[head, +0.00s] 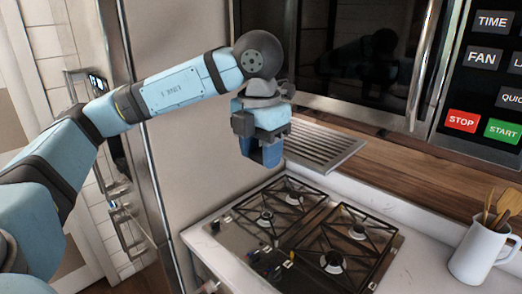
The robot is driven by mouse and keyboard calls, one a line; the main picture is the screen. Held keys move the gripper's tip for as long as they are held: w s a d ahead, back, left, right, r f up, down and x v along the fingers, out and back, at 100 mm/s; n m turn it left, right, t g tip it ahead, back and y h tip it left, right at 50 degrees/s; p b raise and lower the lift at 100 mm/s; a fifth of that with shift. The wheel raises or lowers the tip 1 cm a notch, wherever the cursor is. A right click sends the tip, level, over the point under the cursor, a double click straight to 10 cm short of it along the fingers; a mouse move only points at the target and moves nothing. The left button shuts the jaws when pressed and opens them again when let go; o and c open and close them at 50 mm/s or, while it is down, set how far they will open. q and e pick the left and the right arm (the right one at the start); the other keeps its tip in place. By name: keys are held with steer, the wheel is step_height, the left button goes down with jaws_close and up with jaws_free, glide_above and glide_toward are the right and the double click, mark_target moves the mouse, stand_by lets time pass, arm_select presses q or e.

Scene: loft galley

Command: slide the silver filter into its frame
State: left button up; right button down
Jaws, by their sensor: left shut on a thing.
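The silver filter (325,147) is a flat slatted metal panel in the head view. It is level or nearly so, above the back of the hob and just below the microwave. My left gripper (264,157) points down at the panel's left end and is shut on it. The gripper hides that end of the filter. The filter's frame cannot be made out; the underside of the microwave is not visible from here. My right gripper is not in view.
A black microwave (355,65) with a handle and buttons hangs above. Below is a gas hob (300,235) with several burners. A white jug (480,250) with wooden utensils stands at the right on the counter. A tall metal-edged door (135,130) stands left.

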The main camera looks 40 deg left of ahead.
mark_target(292, 139)
arm_select(q)
steer(key=shift+f, duration=0.15)
steer(key=shift+w, duration=0.3)
steer(key=shift+w+d+b, duration=0.2)
steer(key=shift+w+b, duration=0.15)
steer(key=shift+w, duration=2.3)
steer(key=shift+b, duration=0.55)
steer(key=shift+w+d+r+p, duration=0.1)
steer(key=shift+w+d+p, duration=0.1)
steer(key=shift+w, duration=1.95)
steer(key=shift+w+d+r+p, duration=0.1)
steer(key=shift+w+p, duration=0.05)
steer(key=shift+w, duration=2)
steer(key=shift+s, duration=0.15)
steer(key=shift+s+a+b, duration=0.2)
steer(key=shift+s+b, duration=0.45)
steer(key=shift+s, duration=1.85)
steer(key=shift+s+a, duration=0.1)
steer(key=shift+s, duration=1.3)
